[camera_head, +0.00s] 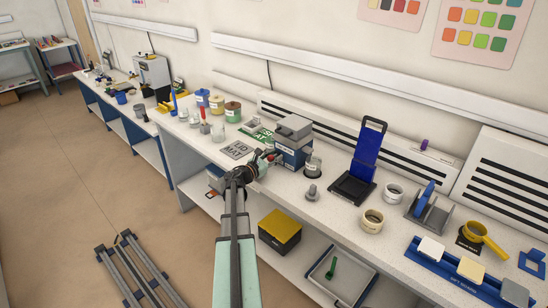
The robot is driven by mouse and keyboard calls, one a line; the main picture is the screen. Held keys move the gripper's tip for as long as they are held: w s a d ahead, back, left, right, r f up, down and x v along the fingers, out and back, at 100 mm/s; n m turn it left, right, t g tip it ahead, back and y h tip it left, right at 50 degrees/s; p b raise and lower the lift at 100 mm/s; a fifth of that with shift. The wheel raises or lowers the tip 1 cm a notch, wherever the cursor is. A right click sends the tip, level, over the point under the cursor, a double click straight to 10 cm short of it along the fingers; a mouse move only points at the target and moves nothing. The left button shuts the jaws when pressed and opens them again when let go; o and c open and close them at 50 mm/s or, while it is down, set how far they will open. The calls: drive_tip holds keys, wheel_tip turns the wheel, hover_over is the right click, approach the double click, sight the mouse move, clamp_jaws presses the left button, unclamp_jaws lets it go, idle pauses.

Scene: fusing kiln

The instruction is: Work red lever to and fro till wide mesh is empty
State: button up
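My arm reaches up from the bottom of the head view to the bench. My gripper (268,160) is at the front left of a blue and grey box-shaped device (292,146) with a grey top. A small red part (269,152) shows right at the gripper; it may be the red lever, but it is too small to be sure. The fingers are small and partly hidden by my wrist, so I cannot tell whether they are closed or touch the red part. I cannot make out the wide mesh or what is in it.
A lid mat (237,149) and a green mat (262,134) lie left of the device. A jar (313,164) and a grey weight-like piece (312,193) stand to its right. A blue upright panel on a black base (352,189) is further right. Jars crowd the left.

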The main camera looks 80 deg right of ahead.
sight(291, 159)
clamp_jaws()
drive_tip(key=shift+s+a+f+b, duration=0.1)
drive_tip(key=shift+s+a+b, duration=0.15)
drive_tip(key=shift+s+b, duration=0.1)
drive_tip(key=s+a+b, duration=0.1)
drive_tip(key=s, duration=0.2)
drive_tip(key=s+a+b, duration=0.1)
drive_tip(key=s, duration=0.1)
drive_tip(key=shift+a+b, duration=0.35)
drive_tip(key=shift+o, duration=1.7)
unclamp_jaws()
drive_tip(key=v, duration=1.2)
